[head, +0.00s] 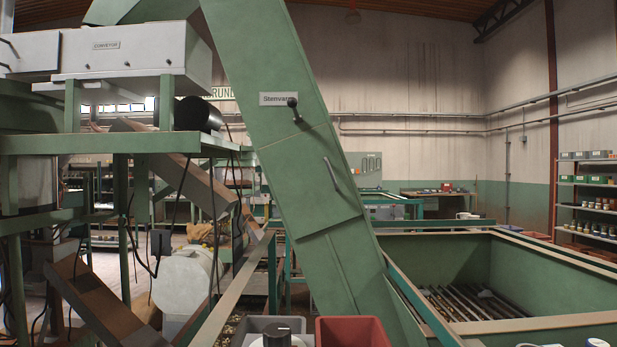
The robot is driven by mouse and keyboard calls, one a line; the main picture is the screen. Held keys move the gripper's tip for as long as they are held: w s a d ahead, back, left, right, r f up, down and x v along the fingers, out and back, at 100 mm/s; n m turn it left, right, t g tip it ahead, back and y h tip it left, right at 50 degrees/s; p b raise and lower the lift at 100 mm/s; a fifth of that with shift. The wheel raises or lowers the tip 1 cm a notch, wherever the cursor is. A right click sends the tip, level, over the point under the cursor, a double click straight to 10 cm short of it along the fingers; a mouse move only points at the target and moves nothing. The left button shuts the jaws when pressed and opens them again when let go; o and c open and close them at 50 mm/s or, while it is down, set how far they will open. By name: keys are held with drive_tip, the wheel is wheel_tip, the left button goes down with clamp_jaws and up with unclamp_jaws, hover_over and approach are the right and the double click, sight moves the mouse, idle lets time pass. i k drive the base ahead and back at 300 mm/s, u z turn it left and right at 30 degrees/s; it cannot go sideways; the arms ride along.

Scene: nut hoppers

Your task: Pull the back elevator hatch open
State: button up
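The green elevator (270,60) slants from the top centre down to the lower right in the head view. A hatch panel (305,190) is set in its face, bounded by a thin seam above and a stepped lower edge. It looks closed, lying about flush with the casing. A slim metal handle (332,174) is on the panel near its right edge. A black-knobbed latch (293,108) sits above the seam, beside a white label plate. Whether this is the back hatch cannot be told. My gripper is not in view.
A green-walled hopper (560,270) with a bar grate fills the right. A green platform (110,143) with a conveyor box stands at the left. A red bin (352,332) and a grey bin (246,330) are at the bottom centre. Shelves (590,200) stand far right.

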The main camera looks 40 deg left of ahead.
sight(310, 180)
drive_tip(key=k, duration=0.1)
drive_tip(key=u, duration=1.25)
